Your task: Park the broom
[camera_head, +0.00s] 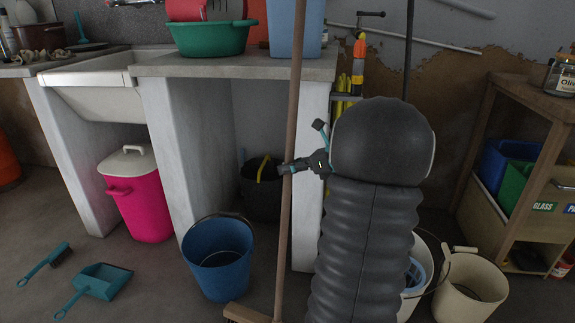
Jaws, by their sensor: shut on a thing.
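The broom has a long brown wooden handle (290,130) that stands nearly upright, leaning slightly, in front of the white counter. Its wooden head (243,314) shows only in part at the bottom edge of the view; the bristles are out of frame. My gripper (288,168) is shut on the handle at about mid-height of the view. My dark arm hides what lies directly behind it, including part of the wall and floor to the right of the broom.
A blue bucket (217,262) stands just left of the handle. A pink bin (138,198), a teal dustpan (103,281) and a brush (45,262) are further left. Cream bucket (471,290) and wooden shelf (520,150) stand right. Bare floor shows between dustpan and blue bucket.

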